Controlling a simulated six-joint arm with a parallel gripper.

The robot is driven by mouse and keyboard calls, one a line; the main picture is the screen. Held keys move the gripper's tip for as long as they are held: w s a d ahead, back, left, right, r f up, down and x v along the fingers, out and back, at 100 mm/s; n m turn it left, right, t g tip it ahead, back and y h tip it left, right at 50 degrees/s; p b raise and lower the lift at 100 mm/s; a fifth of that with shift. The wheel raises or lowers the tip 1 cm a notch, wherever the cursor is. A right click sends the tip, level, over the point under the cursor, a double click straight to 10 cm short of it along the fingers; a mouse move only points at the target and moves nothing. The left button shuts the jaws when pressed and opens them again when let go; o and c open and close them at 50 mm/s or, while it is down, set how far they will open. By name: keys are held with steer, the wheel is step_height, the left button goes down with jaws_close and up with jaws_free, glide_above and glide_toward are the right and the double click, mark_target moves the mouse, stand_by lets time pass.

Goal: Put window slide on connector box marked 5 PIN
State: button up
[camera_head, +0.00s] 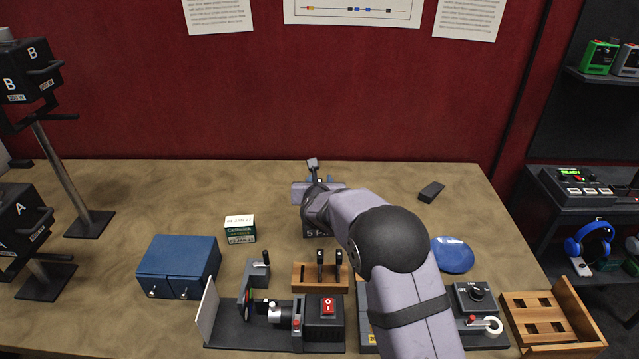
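My gripper (313,186) is over the back middle of the table, seen from behind and above. A dark box (312,234) with white lettering starting with "5" sits just below my wrist. My arm covers the rest of its label and most of its body. Two black-handled pieces stand in a wooden rack (305,283) at the front middle. I cannot tell which piece is the window slide.
A blue case (178,267) and a small green-and-white box (240,229) lie left. A bench device with a red switch (328,306) stands in front. A dark block (431,191) and a blue disc (453,255) lie right.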

steer(key=shift+s+r, duration=0.1)
steer(key=shift+r, duration=0.1)
steer(key=b+v, duration=0.3)
steer(key=v, duration=0.9)
